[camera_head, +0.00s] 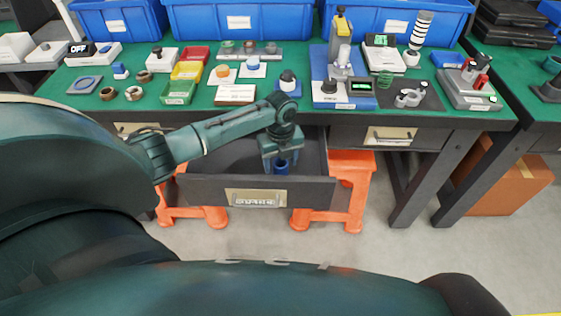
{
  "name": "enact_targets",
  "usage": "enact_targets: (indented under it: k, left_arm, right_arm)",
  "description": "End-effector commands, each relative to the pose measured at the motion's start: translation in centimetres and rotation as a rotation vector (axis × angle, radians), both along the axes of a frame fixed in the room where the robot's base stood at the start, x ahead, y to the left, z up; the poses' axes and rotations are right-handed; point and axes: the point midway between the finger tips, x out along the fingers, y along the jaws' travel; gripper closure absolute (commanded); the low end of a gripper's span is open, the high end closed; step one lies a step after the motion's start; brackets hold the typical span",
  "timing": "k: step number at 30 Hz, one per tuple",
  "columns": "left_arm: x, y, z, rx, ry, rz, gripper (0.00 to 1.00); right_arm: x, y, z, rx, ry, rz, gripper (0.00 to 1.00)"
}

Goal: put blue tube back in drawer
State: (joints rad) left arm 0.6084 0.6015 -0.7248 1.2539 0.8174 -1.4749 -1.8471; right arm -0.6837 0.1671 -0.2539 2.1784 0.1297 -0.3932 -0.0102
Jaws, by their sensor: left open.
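The open drawer (310,186) is pulled out from under the green-topped bench, its dark front panel carrying a metal label holder. A blue tube (281,167) is inside the drawer, towards its right side near the front panel. My left gripper (281,162) points down into the drawer directly over the blue tube, with its jaws open. The gripper and the front panel hide parts of the tube, and I cannot tell whether the fingers touch it. My right gripper is not in view.
The green bench top (215,109) holds small parts, coloured trays and a test stand (341,65). Blue bins (240,22) line the back. Orange supports (352,190) stand below the drawer. A closed drawer (389,137) is to the right. The floor in front is clear.

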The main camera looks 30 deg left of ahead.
Motion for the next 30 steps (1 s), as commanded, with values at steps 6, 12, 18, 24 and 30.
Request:
enact_targets:
  k: [6, 12, 18, 24, 30]
  left_arm:
    - [0.2, 0.1, 4.6, 0.0, -0.005, -0.001, 0.4]
    - [0.1, 0.1, 8.7, 0.001, -0.004, 0.0, 0.4]
    - [0.1, 0.0, 11.1, 0.0, -0.002, 0.0, 0.4]
    - [0.1, 0.0, 11.6, -0.001, -0.001, 0.001, 0.4]
    - [0.1, 0.0, 11.6, -0.001, -0.001, 0.001, 0.4]
  right_arm:
    - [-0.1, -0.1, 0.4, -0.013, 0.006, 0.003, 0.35]
    - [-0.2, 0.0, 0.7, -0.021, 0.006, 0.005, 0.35]
    - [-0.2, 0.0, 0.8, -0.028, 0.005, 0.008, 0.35]
    - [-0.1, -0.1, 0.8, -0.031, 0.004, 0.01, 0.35]
    - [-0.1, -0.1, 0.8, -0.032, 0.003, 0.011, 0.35]
